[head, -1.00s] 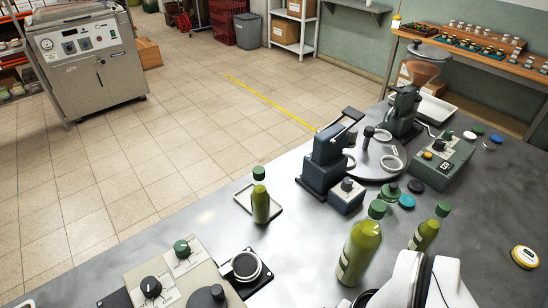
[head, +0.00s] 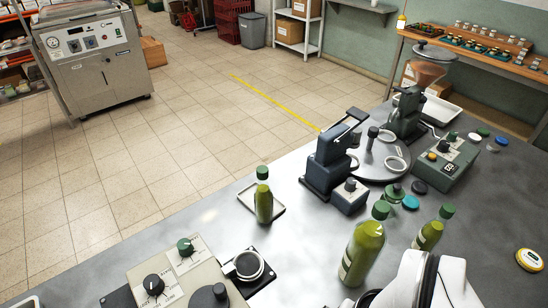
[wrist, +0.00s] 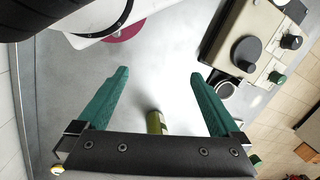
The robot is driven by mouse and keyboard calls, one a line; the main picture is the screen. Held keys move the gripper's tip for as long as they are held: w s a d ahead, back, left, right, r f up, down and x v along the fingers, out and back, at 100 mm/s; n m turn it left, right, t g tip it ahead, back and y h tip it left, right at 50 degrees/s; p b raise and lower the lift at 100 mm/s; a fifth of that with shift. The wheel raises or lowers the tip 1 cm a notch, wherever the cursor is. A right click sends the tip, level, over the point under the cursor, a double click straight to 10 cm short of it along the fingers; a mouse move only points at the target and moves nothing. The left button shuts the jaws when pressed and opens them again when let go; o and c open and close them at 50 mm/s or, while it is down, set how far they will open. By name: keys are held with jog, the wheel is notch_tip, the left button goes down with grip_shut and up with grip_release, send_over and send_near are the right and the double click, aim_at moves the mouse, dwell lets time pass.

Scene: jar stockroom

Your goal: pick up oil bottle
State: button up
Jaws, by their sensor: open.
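Three green oil bottles with green caps stand on the grey metal table in the head view. One bottle (head: 264,207) is by a small white tray, a larger-looking bottle (head: 361,256) is nearest, and another bottle (head: 429,237) stands to its right, beside my white arm. In the wrist view my gripper (wrist: 158,78) is open, with two green fingers wide apart and nothing between the tips. An olive-green bottle (wrist: 157,122) shows beyond the dark gripper bar, between the fingers, partly hidden by the bar. I cannot tell which bottle this is. The fingers are not seen in the head view.
A control box (head: 170,275) with knobs stands at the table's front left; it also shows in the wrist view (wrist: 262,38). A dark blue machine (head: 327,165) with a round plate and a grey-green box (head: 448,160) stand behind the bottles. A yellow-rimmed disc (head: 529,259) lies far right.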

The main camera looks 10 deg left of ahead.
aim_at(267, 204)
notch_tip(267, 204, up, 4)
jog(key=w+d+f+n+t+h, duration=0.1)
jog(key=w+n+t, duration=0.15)
jog(key=w, duration=0.65)
jog(key=w+d+f+n+t+h, duration=0.15)
jog(key=w+t, duration=0.25)
jog(key=w, duration=0.5)
jog(key=w+a+r+n+t+y, duration=0.2)
jog(key=w+a+n+t+y, duration=0.35)
jog(key=w+a, duration=0.5)
notch_tip(267, 204, down, 13)
jog(key=a+n+y, duration=0.1)
jog(key=a+n, duration=0.1)
jog(key=a, duration=0.1)
jog(key=shift+m, duration=0.25)
jog(key=x, duration=1)
jog(key=shift+f, duration=0.25)
jog(key=x, duration=0.5)
jog(key=shift+w+a, duration=0.15)
jog(key=shift+w, duration=0.2)
jog(key=shift+r, duration=0.15)
grip_shut()
